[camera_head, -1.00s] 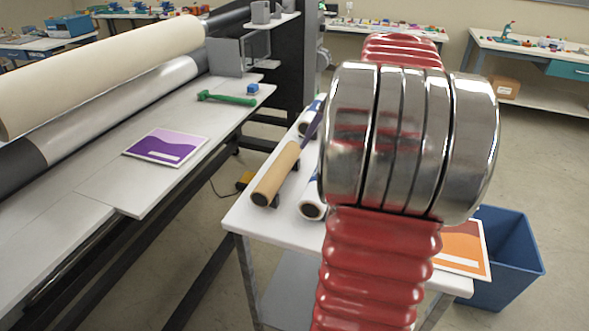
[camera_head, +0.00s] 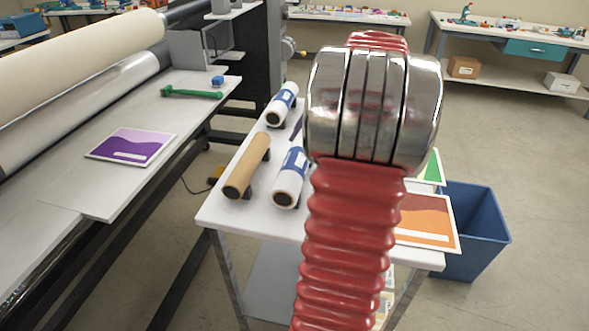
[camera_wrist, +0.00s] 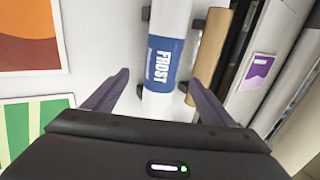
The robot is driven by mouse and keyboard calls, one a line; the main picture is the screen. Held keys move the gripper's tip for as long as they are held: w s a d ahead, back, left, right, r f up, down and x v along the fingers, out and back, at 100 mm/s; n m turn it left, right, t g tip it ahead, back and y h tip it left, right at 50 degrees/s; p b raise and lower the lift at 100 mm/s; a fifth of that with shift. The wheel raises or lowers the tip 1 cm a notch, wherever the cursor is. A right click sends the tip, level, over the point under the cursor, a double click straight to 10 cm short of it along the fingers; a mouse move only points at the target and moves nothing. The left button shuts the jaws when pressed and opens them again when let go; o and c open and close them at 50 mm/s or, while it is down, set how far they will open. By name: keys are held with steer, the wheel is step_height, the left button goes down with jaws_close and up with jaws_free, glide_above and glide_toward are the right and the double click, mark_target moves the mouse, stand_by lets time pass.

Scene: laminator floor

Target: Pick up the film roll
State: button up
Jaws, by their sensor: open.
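Two white film rolls with blue labels lie on a white table (camera_head: 215,212): a nearer one (camera_head: 291,178) and a farther one (camera_head: 283,103). A brown roll (camera_head: 247,165) lies left of the nearer one. In the wrist view, a white roll labelled FROST (camera_wrist: 163,60) lies between my open gripper's fingers (camera_wrist: 160,78), its lower end hidden by my gripper body. I cannot tell whether the fingers are level with the roll or above it. The brown roll (camera_wrist: 210,48) lies just right of it. In the head view, my red arm hides most of my gripper; a purple sliver shows.
An orange print (camera_head: 428,222) and a green print (camera_head: 432,168) lie at the table's right. A blue bin (camera_head: 475,225) stands beyond. The laminator bed (camera_head: 110,190) at left holds a purple print (camera_head: 132,145) and a green tool (camera_head: 192,93). Floor is open at right.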

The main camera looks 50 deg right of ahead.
mark_target(296, 167)
steer(key=x, duration=0.5)
steer(key=shift+f, duration=0.1)
steer(key=shift+a+x, duration=0.2)
steer(key=shift+x, duration=2.35)
steer(key=shift+w, duration=0.1)
steer(key=shift+c, duration=0.4)
steer(key=c, duration=1.3)
steer(key=shift+c, duration=0.7)
